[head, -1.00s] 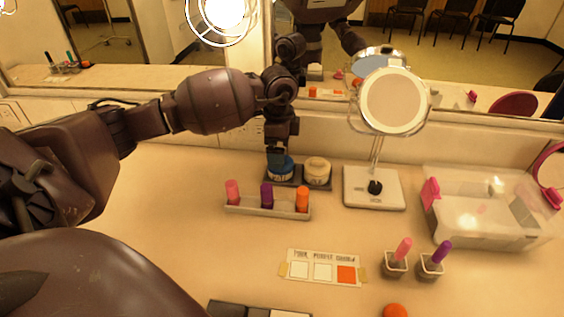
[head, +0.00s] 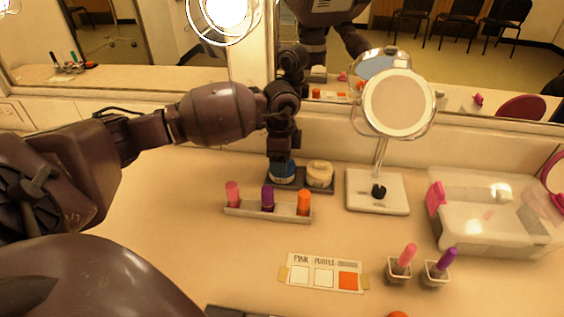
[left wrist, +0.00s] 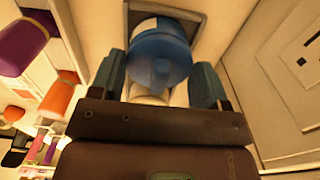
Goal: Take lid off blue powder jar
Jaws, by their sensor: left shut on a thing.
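The blue powder jar (head: 283,176) stands at the left end of a dark tray (head: 300,184) near the mirror wall. My left gripper (head: 282,160) points down over it and is shut on its blue lid. In the left wrist view the round blue lid (left wrist: 160,60) sits between the two fingers of the left gripper (left wrist: 158,84). I cannot tell whether the lid is seated on the jar or slightly raised. My right gripper is not in view.
A cream-lidded jar (head: 319,174) stands close to the right on the same tray. A rack (head: 240,212) of pink, purple and orange lipsticks lies in front. A round mirror on a stand (head: 377,192) and a clear box (head: 480,241) are to the right.

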